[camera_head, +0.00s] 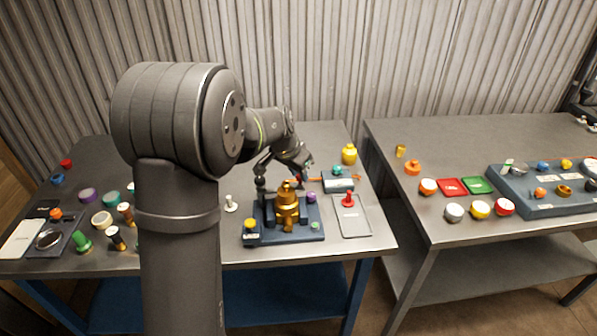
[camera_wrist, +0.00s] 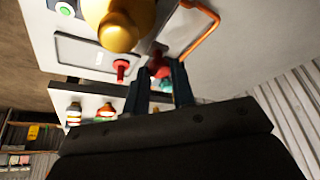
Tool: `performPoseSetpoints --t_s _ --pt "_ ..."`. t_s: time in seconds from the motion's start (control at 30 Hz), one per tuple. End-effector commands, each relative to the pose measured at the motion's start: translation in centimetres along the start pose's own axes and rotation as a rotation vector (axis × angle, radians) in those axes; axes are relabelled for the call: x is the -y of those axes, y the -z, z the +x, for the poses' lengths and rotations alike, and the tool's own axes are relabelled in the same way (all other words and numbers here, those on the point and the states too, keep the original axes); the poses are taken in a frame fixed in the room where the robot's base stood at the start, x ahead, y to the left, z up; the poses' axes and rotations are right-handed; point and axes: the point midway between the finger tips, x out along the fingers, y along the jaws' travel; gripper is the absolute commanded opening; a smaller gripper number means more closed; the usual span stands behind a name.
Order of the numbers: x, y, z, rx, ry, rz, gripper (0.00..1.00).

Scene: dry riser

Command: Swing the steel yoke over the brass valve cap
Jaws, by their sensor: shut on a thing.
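The brass valve (camera_head: 287,208) stands upright on a blue base (camera_head: 262,235), its domed cap uppermost. In the wrist view the valve's golden body (camera_wrist: 118,33) fills the upper left. My gripper (camera_head: 301,180) is low, just behind and to the right of the cap. In the wrist view the gripper (camera_wrist: 160,75) is shut on a small red knob (camera_wrist: 157,64), apparently the yoke's grip. The steel yoke is hard to make out; my arm and the valve hide much of it, and I cannot tell its exact angle.
A grey plate with a red plunger (camera_head: 348,201) lies right of the base. A blue-grey box (camera_head: 338,185) with an orange handle and a yellow bottle (camera_head: 349,154) stand behind it. A white-topped peg (camera_head: 231,204) is to the left. Several knobs crowd the table's left.

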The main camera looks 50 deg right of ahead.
Motion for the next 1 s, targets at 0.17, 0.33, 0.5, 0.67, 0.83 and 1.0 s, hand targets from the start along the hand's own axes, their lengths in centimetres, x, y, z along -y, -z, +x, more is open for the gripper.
performPoseSetpoints --t_s 0.17,0.33,0.5,0.67,0.83,1.0 --pt "-0.2 -0.2 0.0 0.006 -0.004 -0.001 0.27" --pt "-0.1 -0.1 0.0 0.004 -0.003 -0.001 0.44" --pt "-0.1 -0.1 0.0 0.004 -0.002 -0.001 0.44" --pt "-0.1 0.0 -1.0 0.001 -0.001 -0.001 0.44" --pt "0.0 0.0 -4.1 -0.001 0.001 -0.001 0.44" --pt "0.0 0.0 -8.4 -0.001 0.001 -0.002 0.44"
